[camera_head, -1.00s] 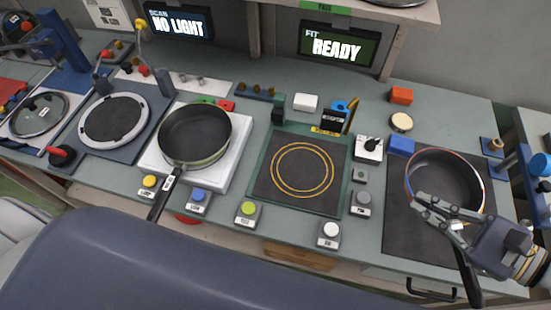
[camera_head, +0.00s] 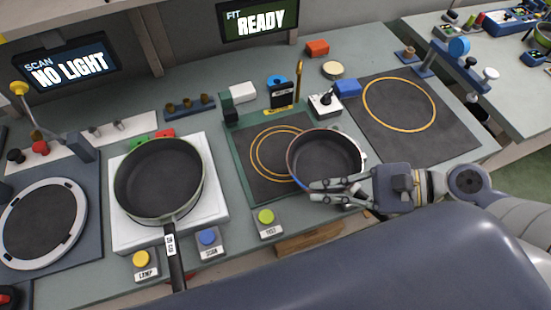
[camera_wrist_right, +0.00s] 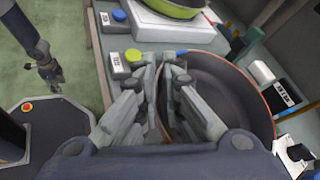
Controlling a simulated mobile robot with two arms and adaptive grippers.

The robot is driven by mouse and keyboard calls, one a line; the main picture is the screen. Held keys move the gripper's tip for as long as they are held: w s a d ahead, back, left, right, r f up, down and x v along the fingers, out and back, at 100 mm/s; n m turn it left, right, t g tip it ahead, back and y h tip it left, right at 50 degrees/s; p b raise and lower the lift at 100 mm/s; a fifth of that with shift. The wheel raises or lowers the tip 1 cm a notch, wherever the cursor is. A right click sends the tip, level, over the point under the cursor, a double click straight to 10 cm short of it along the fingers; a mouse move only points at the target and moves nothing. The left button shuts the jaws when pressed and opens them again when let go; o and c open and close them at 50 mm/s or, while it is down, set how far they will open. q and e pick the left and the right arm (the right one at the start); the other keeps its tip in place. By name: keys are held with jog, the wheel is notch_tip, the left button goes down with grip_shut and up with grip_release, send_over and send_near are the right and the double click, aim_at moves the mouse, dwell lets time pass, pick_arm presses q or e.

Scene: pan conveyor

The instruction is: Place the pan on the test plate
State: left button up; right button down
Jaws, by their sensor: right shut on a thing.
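The dark pan (camera_head: 325,155) with a copper-coloured rim is in my right gripper (camera_head: 325,190), which is shut on its near wall. In the right wrist view the fingers (camera_wrist_right: 168,75) straddle the rim of the pan (camera_wrist_right: 222,85). The pan overlaps the right part of the green-edged plate (camera_head: 258,185), which has orange rings. I cannot tell whether it touches the plate. The pan's handle is hidden. My left gripper (camera_wrist_right: 50,72) hangs at the left of the right wrist view, away from the table; its opening is too small to tell.
A second pan (camera_head: 158,178) sits on a white square plate (camera_head: 208,195) to the left. Lamp, scan and test buttons (camera_head: 265,222) line the front edge. The right mat (camera_head: 425,135) is empty.

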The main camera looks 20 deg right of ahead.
aim_at(329, 168)
jog(key=w+a, duration=0.2)
jog(key=w, duration=0.2)
jog(key=w+a, duration=0.1)
jog(key=w, duration=0.2)
jog(key=w+a+f+p, duration=0.1)
jog(key=w+a, duration=0.1)
jog(key=w, duration=0.2)
jog(key=shift+w+a, duration=0.3)
jog(key=shift+w, duration=0.05)
jog(key=shift+f, duration=1.8)
jog(key=shift+f, duration=0.6)
jog(key=c, duration=1.8)
grip_release()
jog(key=shift+o, duration=0.2)
jog(key=shift+r, duration=0.45)
jog(key=b+v, duration=0.1)
jog(key=v, duration=1.1)
jog(key=shift+s+a+r, duration=0.1)
jog(key=shift+s+r, duration=0.05)
